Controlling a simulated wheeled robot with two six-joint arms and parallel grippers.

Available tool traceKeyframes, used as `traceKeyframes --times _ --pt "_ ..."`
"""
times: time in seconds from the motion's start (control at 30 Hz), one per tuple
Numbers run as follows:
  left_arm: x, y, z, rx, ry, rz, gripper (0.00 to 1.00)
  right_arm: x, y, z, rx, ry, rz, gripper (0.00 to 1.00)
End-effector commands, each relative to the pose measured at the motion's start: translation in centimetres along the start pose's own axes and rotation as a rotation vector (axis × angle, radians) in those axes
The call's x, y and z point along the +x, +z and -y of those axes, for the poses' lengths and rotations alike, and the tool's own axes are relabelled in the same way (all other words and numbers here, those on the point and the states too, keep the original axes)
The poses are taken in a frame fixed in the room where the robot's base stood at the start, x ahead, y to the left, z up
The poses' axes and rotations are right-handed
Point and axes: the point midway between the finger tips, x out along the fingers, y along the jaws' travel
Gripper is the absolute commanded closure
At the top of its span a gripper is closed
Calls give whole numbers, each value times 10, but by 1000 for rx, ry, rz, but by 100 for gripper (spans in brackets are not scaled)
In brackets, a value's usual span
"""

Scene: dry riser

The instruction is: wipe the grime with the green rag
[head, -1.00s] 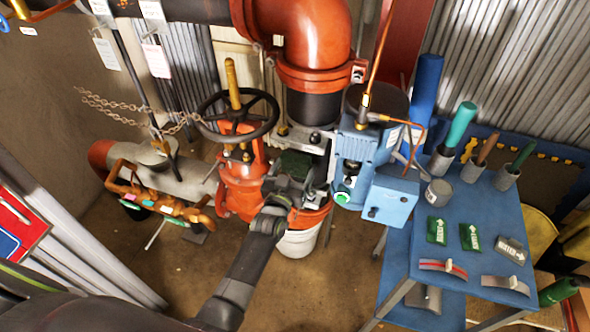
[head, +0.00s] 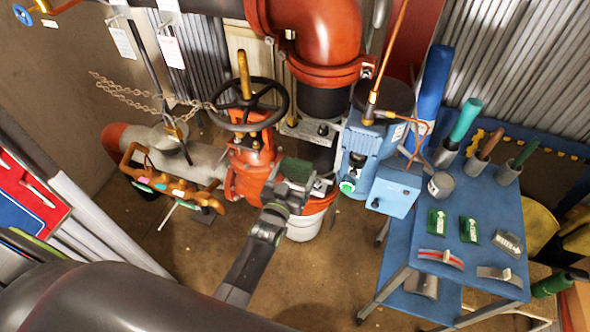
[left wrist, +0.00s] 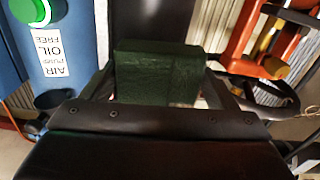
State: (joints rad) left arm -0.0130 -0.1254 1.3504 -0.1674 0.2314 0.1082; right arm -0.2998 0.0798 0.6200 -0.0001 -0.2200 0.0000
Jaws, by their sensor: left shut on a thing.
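My left gripper (head: 296,180) is shut on the green rag (head: 296,168), a dark green folded cloth. In the head view it is beside the red valve body, above a white bucket. In the left wrist view the rag (left wrist: 157,75) sits between the fingers, in front of a black pipe surface (left wrist: 153,18). I cannot tell whether the rag touches that pipe. No grime can be made out in either view. My right gripper is not in view.
A red valve with a black handwheel (head: 250,105) stands left of the gripper. A blue pump (head: 368,145) with a blue box (head: 394,190) is close on the right. A blue cart (head: 465,205) holds tools and tags. A white bucket (head: 304,228) is below.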

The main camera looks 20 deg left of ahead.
Motion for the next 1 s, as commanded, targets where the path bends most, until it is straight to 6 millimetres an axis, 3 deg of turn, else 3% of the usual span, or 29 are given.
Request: traceKeyframes --times 0.23,0.57,1.0 --pt "-4 -1 0 0 0 1 37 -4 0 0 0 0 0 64" --pt "-29 -1 0 -1 0 1 37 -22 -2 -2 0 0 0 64" --pt "-30 0 0 0 0 0 37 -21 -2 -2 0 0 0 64"
